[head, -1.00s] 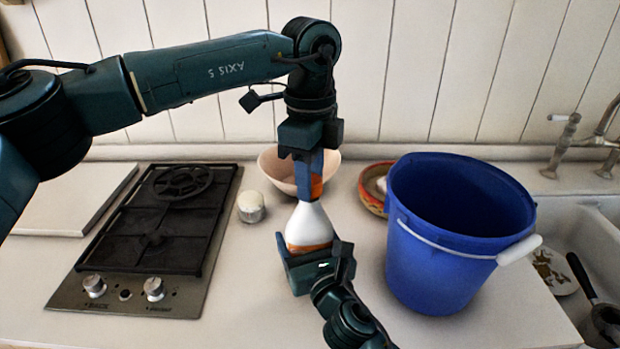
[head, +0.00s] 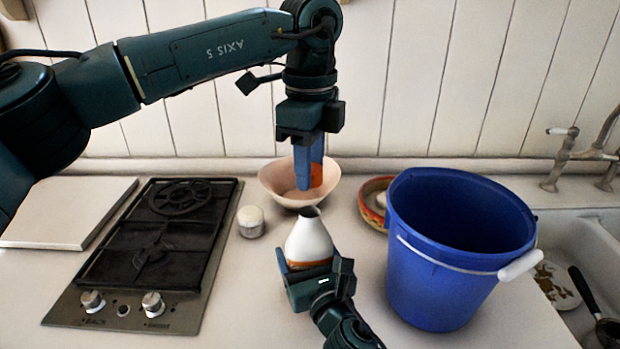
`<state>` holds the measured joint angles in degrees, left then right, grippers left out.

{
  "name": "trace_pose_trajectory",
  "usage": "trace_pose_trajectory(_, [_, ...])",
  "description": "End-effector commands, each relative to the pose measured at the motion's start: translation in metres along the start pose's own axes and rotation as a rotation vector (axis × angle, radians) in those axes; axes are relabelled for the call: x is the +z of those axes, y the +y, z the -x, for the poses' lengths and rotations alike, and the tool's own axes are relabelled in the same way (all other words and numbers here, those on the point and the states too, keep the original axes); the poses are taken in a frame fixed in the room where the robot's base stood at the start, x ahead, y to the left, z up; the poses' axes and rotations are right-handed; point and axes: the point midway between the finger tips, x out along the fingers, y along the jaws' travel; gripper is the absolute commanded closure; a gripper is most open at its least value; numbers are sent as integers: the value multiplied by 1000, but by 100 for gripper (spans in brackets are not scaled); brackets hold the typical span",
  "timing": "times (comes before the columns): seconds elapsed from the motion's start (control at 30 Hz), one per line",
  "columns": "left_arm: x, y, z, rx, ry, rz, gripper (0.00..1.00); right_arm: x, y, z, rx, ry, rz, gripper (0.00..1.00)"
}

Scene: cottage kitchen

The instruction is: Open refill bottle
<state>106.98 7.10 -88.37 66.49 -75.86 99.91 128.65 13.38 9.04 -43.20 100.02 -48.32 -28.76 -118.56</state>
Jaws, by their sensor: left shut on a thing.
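The refill bottle (head: 309,240) is white with an orange band low on its body. It stands upright on the counter with its dark open neck showing. My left gripper (head: 309,172) points down above the neck and is shut on the orange cap (head: 317,175), which is clear of the bottle. The blue fingers hide part of the cap. My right gripper (head: 308,270) reaches in from the front and is closed around the lower body of the bottle, hiding its base.
A large blue bucket (head: 455,260) stands right of the bottle. A pale bowl (head: 275,185) and a patterned bowl (head: 372,205) are behind. A small lidded jar (head: 251,222) and a gas hob (head: 150,250) are left. A sink (head: 600,235) is far right.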

Motion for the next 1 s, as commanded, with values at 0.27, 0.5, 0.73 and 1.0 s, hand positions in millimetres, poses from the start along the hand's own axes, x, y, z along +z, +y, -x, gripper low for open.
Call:
trace_pose_trajectory(0.27, [0,0,2,1,0,-1,93,-1,0,0,0,1,0,21])
trace_pose_trajectory(0.5, [0,0,1,1,0,-1,93,0,0,0,0,1,0,2])
trace_pose_trajectory(0.73, [0,0,1,1,0,-1,93,0,0,0,0,0,0,1])
trace_pose_trajectory(1.0, [0,0,0,1,0,-1,93,-2,0,32,2,3,0,1])
